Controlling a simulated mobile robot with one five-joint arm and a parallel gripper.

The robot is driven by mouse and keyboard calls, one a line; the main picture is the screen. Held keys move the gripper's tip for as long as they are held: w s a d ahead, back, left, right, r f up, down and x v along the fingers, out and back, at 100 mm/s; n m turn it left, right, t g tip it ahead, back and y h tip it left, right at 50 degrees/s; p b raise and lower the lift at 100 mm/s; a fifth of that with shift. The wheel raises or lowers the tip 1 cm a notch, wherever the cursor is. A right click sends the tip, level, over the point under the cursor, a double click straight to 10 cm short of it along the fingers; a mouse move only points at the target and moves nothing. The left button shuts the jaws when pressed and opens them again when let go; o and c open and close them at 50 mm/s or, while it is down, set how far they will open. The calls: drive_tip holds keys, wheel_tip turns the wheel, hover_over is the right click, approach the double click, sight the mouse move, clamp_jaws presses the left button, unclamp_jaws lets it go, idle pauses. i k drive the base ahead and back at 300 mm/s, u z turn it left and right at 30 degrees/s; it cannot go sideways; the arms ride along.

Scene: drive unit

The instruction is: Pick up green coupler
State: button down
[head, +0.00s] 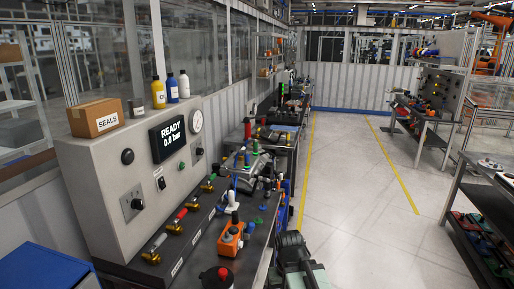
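Small green pieces show on the dark bench top, one green piece (262,207) near the bench's right edge and another flat green piece (258,221) just in front of it. A further green part (247,159) stands among the fittings farther back. They are too small to tell which is the green coupler. I cannot make out the fingers of my gripper in the head view.
A test panel (105,190) with gauge and brass fittings lines the bench's left. An orange block (230,239) and a black-and-red knob (217,277) stand on the bench. A dark grey machine-like shape (291,250) is beside it. The aisle floor (350,200) is clear.

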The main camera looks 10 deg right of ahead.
sight(255, 149)
drive_tip(key=z, duration=0.1)
drive_tip(key=i, duration=1)
drive_tip(key=u, duration=0.05)
